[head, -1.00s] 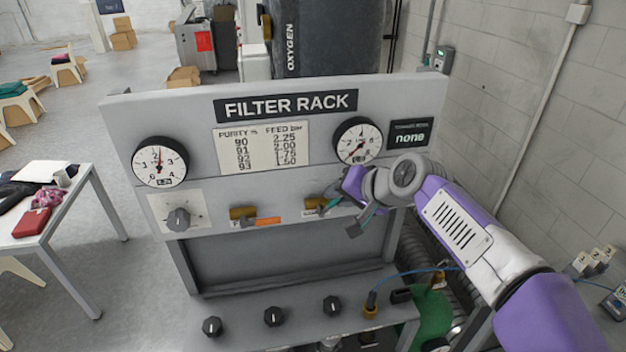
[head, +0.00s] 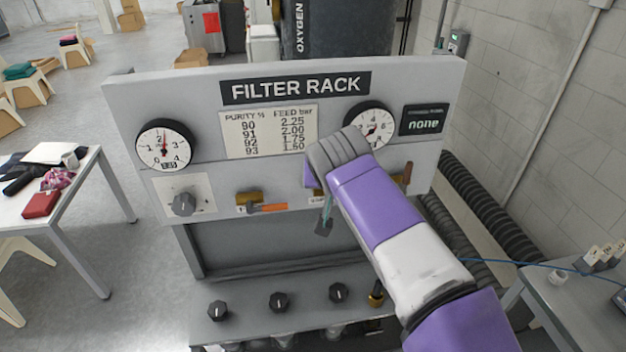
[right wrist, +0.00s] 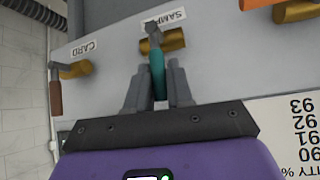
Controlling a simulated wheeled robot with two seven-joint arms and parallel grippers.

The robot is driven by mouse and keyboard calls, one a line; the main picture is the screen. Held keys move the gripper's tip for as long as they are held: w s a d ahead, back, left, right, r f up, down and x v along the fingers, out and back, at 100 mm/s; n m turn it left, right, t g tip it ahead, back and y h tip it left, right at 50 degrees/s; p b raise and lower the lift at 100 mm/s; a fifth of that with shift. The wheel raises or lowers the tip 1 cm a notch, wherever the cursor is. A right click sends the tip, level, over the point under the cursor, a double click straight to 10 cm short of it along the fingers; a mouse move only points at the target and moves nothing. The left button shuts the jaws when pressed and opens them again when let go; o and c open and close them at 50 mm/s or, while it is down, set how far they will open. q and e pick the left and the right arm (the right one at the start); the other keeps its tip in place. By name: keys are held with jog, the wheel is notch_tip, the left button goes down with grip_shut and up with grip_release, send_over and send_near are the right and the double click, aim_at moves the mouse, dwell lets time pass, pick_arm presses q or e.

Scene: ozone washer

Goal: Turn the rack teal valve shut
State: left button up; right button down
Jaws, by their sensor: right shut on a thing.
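The teal valve handle (right wrist: 157,75) is between the fingers of my right gripper (right wrist: 154,88), which is shut on it. In the right wrist view the handle stands crosswise to its brass valve body (right wrist: 168,41), under a partly hidden "SAMP" label. In the head view the teal handle (head: 327,212) points down the rack front, with a dark fingertip of my right gripper (head: 323,228) at its lower end. My right arm hides most of this valve in the head view. My left gripper is not in view.
An orange-handled valve (head: 265,208) sits to the left on the filter rack (head: 290,187). A brown-handled valve (right wrist: 57,92) sits on the other side, labelled "CARD". Two gauges (head: 164,146) and a selector knob (head: 183,204) are on the panel. Black knobs (head: 279,301) line the lower shelf.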

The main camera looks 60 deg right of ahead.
dwell(0.4)
jog(key=c, duration=1.1)
grip_release()
jog(key=shift+a, duration=0.1)
jog(key=shift+o, duration=0.2)
jog(key=v, duration=0.7)
jog(key=shift+a+r, duration=0.2)
